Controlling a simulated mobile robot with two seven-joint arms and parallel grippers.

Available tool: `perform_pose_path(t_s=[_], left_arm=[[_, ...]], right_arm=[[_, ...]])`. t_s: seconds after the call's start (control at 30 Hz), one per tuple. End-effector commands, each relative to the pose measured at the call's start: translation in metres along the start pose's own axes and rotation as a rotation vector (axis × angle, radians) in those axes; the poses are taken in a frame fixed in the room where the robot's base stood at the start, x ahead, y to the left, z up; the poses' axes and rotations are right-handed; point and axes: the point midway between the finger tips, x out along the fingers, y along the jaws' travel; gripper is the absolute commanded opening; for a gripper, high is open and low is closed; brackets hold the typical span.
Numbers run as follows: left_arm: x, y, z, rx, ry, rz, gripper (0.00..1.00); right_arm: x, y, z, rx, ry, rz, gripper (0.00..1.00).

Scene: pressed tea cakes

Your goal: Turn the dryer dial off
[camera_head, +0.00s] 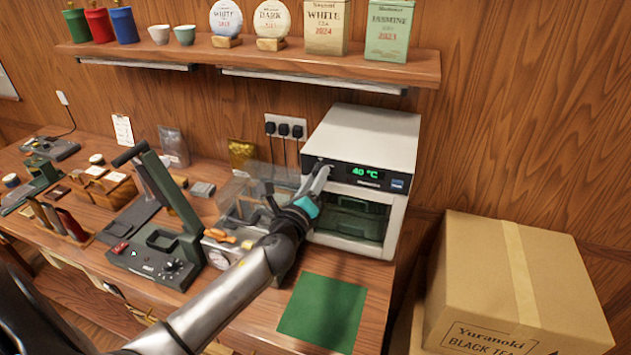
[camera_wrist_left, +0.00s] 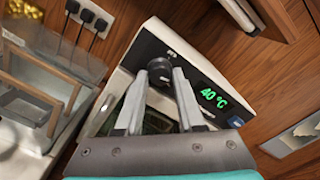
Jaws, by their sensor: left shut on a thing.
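The dryer (camera_head: 365,135) is a white box with a black front panel, standing at the right end of the bench. Its green display (camera_head: 367,172) reads 40 °C and is lit; it also shows in the left wrist view (camera_wrist_left: 213,98). The round black dial (camera_wrist_left: 160,70) sits left of the display. My left gripper (camera_head: 322,172) reaches the panel from the front, its two fingers on either side of the dial and shut on it. In the head view the fingers mostly hide the dial. My right gripper is not in view.
A green mat (camera_head: 323,312) lies in front of the dryer. A clear-sided box (camera_head: 240,197) stands left of it, close to my arm. A shelf (camera_head: 260,60) with tins and cups hangs above. Cardboard boxes (camera_head: 515,275) stand at the right.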

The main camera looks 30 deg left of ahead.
Motion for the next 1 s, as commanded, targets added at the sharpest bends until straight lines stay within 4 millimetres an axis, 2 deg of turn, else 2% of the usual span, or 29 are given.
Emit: perform_pose_path(t_s=[0.47,1.0], left_arm=[[-0.0001,-0.0003,0.0003,-0.458,-0.002,0.002,0.0],[0.0001,-0.0018,0.0016,-0.967,-0.002,0.001,0.0]], right_arm=[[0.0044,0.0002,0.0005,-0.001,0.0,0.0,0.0],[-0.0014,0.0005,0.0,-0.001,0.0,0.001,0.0]])
